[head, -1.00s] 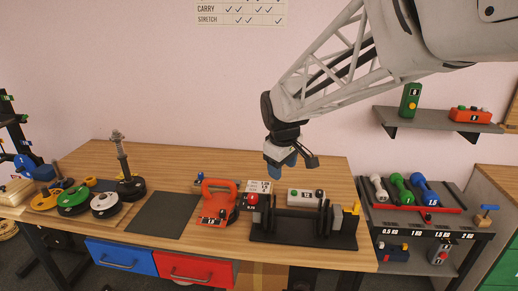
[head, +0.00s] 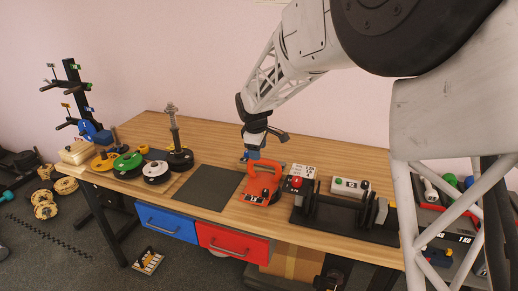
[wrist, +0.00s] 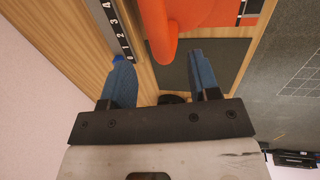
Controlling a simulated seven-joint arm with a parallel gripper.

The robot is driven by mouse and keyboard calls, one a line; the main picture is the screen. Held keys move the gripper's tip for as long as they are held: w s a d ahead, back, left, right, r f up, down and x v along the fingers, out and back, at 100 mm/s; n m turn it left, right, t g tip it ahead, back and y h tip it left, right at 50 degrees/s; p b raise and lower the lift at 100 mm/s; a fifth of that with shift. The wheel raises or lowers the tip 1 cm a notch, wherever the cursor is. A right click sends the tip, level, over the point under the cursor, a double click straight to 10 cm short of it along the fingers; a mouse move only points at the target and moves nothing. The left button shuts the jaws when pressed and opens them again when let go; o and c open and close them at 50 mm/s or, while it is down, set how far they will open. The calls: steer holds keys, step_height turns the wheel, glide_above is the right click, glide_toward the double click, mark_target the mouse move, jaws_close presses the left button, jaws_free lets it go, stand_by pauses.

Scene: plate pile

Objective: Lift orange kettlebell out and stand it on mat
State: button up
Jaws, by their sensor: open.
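The orange kettlebell (head: 257,195) stands on the table, right of the dark mat (head: 203,187), with its handle loop upright. My gripper (head: 252,155) is just behind and above the handle in the head view. In the wrist view my gripper (wrist: 157,60) has its two blue fingers spread apart. The kettlebell's orange handle (wrist: 156,28) reaches into the gap between the fingertips; I cannot tell how deep. The dark mat also shows in the wrist view (wrist: 225,60) and is bare in the head view.
A numbered strip (wrist: 112,25) lies beside the handle in the wrist view.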

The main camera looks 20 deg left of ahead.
mark_target(259, 163)
steer(key=shift+f, duration=0.1)
stand_by(0.3)
steer(key=shift+w+f, duration=0.25)
steer(key=shift+f, duration=1)
steer(key=shift+w+f, duration=0.3)
steer(key=shift+f, duration=0.95)
steer(key=shift+w+f, duration=0.25)
steer(key=shift+f, duration=1)
jaws_close()
steer(key=shift+r, duration=0.15)
steer(key=shift+w+a+r, duration=0.1)
steer(key=shift+a+r, duration=0.05)
steer(key=shift+r, duration=0.15)
steer(key=shift+r, duration=3.35)
